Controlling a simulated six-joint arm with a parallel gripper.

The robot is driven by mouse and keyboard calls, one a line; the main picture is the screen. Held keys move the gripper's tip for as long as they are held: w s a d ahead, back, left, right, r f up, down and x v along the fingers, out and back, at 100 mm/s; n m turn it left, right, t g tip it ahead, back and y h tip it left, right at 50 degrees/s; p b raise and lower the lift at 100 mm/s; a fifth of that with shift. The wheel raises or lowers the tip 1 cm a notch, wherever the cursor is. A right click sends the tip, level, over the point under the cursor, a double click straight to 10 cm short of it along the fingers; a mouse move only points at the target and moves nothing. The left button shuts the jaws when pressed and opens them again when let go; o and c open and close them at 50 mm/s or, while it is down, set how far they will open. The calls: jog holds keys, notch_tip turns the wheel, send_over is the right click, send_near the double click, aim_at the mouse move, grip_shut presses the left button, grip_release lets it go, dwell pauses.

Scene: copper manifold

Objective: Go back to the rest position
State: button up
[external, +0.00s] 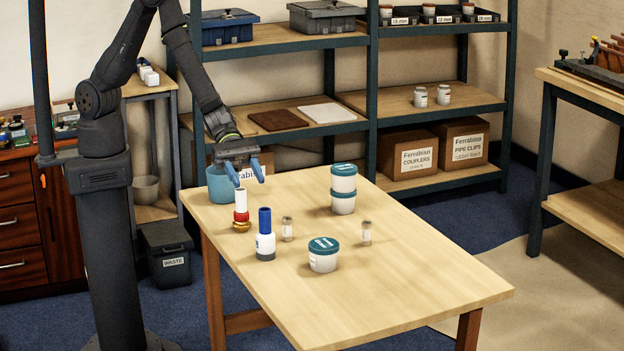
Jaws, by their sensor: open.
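My gripper (247,174) is open and empty, with its two blue fingertips pointing down above the far left part of the wooden table (400,290). Below it stands a white and red bottle-shaped item (241,207) with a brassy base. A white bottle with a blue top (265,235) stands nearer the front. The gripper is apart from both in the picture.
Two stacked tubs with teal lids (343,190), a single teal-lidded tub (323,257) and two small jars (287,229), (366,232) stand on the table. The table's right part is clear.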

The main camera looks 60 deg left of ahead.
aim_at(262, 209)
jog(key=x, duration=1.2)
jog(key=shift+f, duration=0.15)
notch_tip(262, 209, up, 2)
jog(key=shift+r, duration=0.75)
